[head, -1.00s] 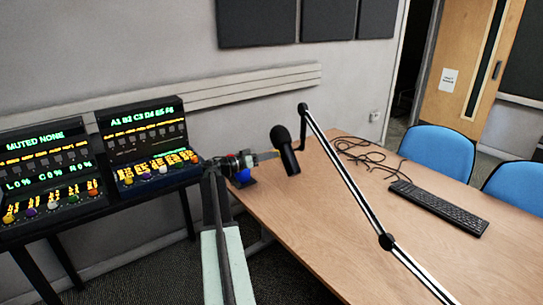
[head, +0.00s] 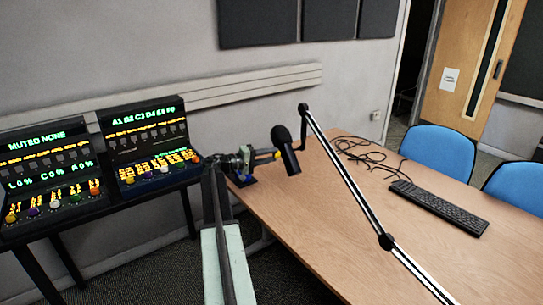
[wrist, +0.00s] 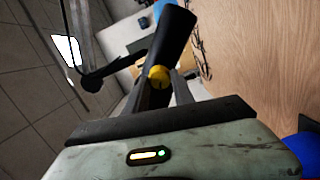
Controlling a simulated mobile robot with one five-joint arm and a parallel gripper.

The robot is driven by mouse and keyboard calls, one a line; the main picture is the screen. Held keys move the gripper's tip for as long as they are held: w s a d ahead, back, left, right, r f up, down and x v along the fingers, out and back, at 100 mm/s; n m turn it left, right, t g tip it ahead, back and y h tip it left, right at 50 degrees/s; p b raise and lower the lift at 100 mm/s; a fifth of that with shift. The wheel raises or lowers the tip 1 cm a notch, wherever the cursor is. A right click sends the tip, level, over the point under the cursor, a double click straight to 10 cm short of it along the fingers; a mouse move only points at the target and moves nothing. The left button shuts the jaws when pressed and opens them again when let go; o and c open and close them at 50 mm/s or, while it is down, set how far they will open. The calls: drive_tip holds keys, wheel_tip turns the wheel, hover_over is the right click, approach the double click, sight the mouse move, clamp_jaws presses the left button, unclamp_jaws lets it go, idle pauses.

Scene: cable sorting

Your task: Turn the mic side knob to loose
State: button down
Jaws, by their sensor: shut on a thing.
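The black microphone (head: 285,152) hangs from its boom arm (head: 345,170) above the table's left part; its dark body also shows in the wrist view (wrist: 172,42). The yellow side knob (wrist: 159,77) sits on the mic's side facing my gripper, and shows small in the head view (head: 277,154). My gripper (wrist: 161,85) reaches in from the left in the head view and is shut on the knob, one finger on each side of it. The fingertips are small in the head view, and any marking on the knob is too small to read.
The wooden table (head: 300,235) holds a black keyboard (head: 438,207) and loose black cables (head: 365,158). Two lit control panels (head: 150,145) (head: 50,175) stand at left. Blue chairs (head: 438,147) are at right.

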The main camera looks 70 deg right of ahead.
drive_tip(key=shift+f+n, duration=0.15)
drive_tip(key=shift+n, duration=1.75)
drive_tip(key=c, duration=1.1)
unclamp_jaws()
drive_tip(key=v, duration=0.8)
drive_tip(key=shift+d, duration=0.1)
